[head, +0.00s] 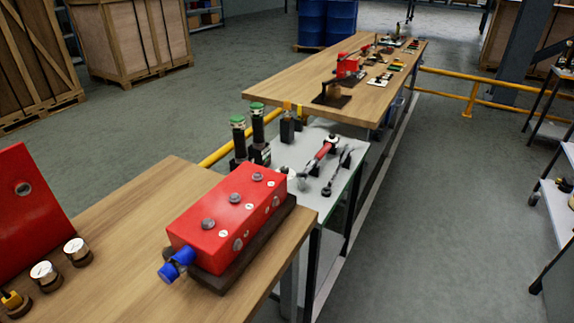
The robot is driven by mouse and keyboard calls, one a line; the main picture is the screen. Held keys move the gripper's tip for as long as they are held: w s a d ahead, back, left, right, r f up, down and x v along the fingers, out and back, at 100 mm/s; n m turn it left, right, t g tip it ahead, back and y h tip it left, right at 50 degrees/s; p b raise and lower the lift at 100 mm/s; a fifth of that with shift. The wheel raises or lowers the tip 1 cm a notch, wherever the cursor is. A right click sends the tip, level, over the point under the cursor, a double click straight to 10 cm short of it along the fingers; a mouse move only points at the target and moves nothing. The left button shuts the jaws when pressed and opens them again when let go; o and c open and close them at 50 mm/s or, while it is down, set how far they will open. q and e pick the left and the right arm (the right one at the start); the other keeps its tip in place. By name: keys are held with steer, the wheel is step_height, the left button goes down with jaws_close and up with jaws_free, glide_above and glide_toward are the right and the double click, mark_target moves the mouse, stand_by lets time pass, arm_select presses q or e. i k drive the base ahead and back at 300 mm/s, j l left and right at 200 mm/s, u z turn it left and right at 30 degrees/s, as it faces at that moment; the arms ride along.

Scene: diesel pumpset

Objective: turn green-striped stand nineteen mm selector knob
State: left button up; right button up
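Two dark upright cylindrical items with green-and-white tops stand at the back left of the small grey table (308,197). One is the left green-topped item (238,138) and the other is the right green-topped item (258,124). A red-handled tool (322,154) and a dark slim tool (339,168) rest on black supports on the same table. A selector knob, a nineteen mm mark and a green-striped stand are too small to make out for certain. Neither of my grippers is in view.
A red block (228,214) with a blue cylinder (176,266) sits on the near wooden bench (125,215). A long wooden bench (290,85) with several parts stands beyond the grey table. A yellow rail (455,95) runs behind.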

mark_target(285, 170)
steer(key=u, duration=0.35)
steer(key=i+l+u, duration=0.1)
steer(key=l+u, duration=0.15)
steer(key=u, duration=0.15)
steer(key=l+u, duration=0.25)
steer(key=u, duration=0.2)
steer(key=l+u, duration=0.25)
steer(key=u, duration=0.15)
steer(key=l+u, duration=0.3)
steer(key=u, duration=0.15)
steer(key=l+u, duration=0.25)
steer(key=u, duration=0.15)
